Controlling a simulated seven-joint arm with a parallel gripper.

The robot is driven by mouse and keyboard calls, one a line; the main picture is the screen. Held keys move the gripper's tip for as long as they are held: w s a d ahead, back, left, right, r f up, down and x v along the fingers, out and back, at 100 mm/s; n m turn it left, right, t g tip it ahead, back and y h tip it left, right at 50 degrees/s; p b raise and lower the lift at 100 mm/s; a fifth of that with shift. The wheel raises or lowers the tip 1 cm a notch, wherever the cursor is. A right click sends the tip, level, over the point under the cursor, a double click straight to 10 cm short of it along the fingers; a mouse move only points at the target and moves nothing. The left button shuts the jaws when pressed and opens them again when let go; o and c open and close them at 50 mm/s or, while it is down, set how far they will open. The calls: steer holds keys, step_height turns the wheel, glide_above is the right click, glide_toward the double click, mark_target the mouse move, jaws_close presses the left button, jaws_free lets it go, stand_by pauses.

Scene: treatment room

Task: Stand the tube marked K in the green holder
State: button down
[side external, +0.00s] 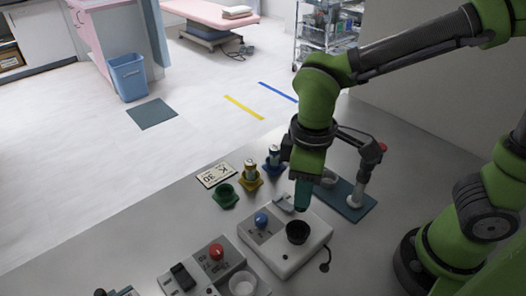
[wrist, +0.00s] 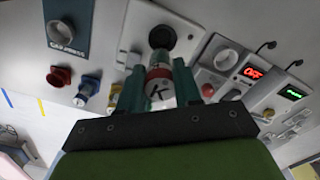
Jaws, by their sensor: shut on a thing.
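The tube marked K (wrist: 157,92) has a pale end with a black K and a red band. In the wrist view my gripper (wrist: 158,95) is shut on it, one finger on each side. In the side view my gripper (side external: 302,205) points down above the black cup (side external: 297,232) of a white device, and its fingers hide the tube. The cup's dark opening (wrist: 162,37) shows past the tube's far end; I cannot tell whether they touch. The green holder (side external: 225,196) looks empty, left of my gripper; the wrist view does not show it.
The yellow holder (side external: 250,181) and blue holder (side external: 273,168) each hold a tube. A card reading K 30 (side external: 216,175) lies behind the green holder. The white device (side external: 270,238) has a blue knob. A stand (side external: 357,200) is close to the right. Another device has a red knob (side external: 216,251).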

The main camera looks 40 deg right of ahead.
steer(key=w+a+f, duration=0.2)
steer(key=w+f, duration=0.1)
steer(key=w, duration=0.8)
steer(key=w+a+f, duration=0.2)
steer(key=w+f, duration=0.1)
steer(key=w, duration=0.8)
steer(key=shift+s+d+f, duration=0.1)
steer(key=shift+s+f, duration=0.05)
steer(key=shift+f, duration=1.25)
steer(key=shift+s+d+f, duration=0.1)
steer(key=shift+s+f, duration=0.05)
steer(key=shift+f, duration=1.2)
steer(key=shift+f, duration=0.6)
steer(key=c, duration=1.1)
jaws_free()
steer(key=shift+o, duration=0.2)
step_height(320, 180, up, 11)
